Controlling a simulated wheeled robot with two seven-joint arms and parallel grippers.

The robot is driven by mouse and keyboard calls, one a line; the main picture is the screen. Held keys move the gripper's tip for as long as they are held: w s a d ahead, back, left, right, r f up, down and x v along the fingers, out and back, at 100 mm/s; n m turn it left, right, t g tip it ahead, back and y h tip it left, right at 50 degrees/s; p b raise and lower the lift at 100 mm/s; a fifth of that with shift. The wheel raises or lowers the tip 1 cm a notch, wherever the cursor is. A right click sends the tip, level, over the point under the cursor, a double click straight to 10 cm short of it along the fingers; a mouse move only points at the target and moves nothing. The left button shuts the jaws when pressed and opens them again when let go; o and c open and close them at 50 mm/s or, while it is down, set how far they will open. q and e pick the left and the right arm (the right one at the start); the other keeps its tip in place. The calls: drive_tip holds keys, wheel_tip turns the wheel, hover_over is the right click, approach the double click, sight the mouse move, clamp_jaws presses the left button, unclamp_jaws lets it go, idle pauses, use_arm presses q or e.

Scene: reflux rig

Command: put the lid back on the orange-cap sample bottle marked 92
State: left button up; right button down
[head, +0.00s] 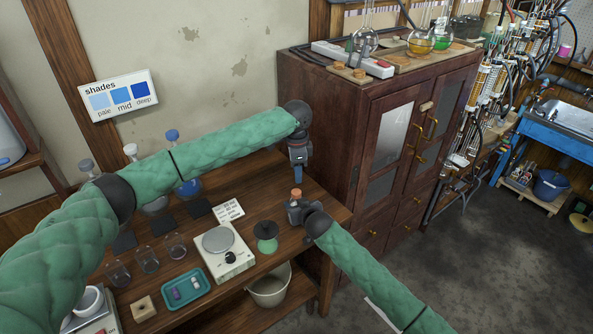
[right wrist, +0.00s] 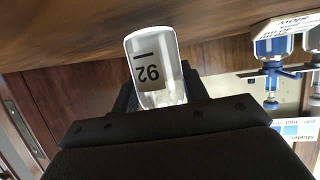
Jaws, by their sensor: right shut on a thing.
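The sample bottle marked 92 (right wrist: 157,72) is between the fingers of my right gripper (head: 298,212), which is shut on it. The label appears upside down in the right wrist view, and the bottle's neck end is hidden behind my gripper there. In the head view, an orange cap (head: 296,192) shows just above my right gripper. Whether the cap sits on the bottle is also unclear.
On the bench are a balance (head: 226,262), a dark round stand (head: 265,246), a teal tray (head: 185,290) and several glass beakers. A wooden cabinet (head: 350,130) rises close on the right. A bin (head: 270,292) sits below.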

sight(297, 192)
use_arm(q)
drive_tip(key=n, duration=0.5)
drive_tip(key=shift+a+n, duration=0.1)
drive_tip(key=shift+n, duration=0.3)
drive_tip(key=n, duration=0.4)
drive_tip(key=shift+n, duration=0.4)
drive_tip(key=shift+f, duration=4.05)
drive_tip(key=shift+c, duration=0.5)
drive_tip(key=c, duration=0.7)
drive_tip(key=shift+m, duration=1)
drive_tip(key=o, duration=1.1)
drive_tip(key=shift+s, duration=0.1)
drive_tip(key=shift+o, duration=0.2)
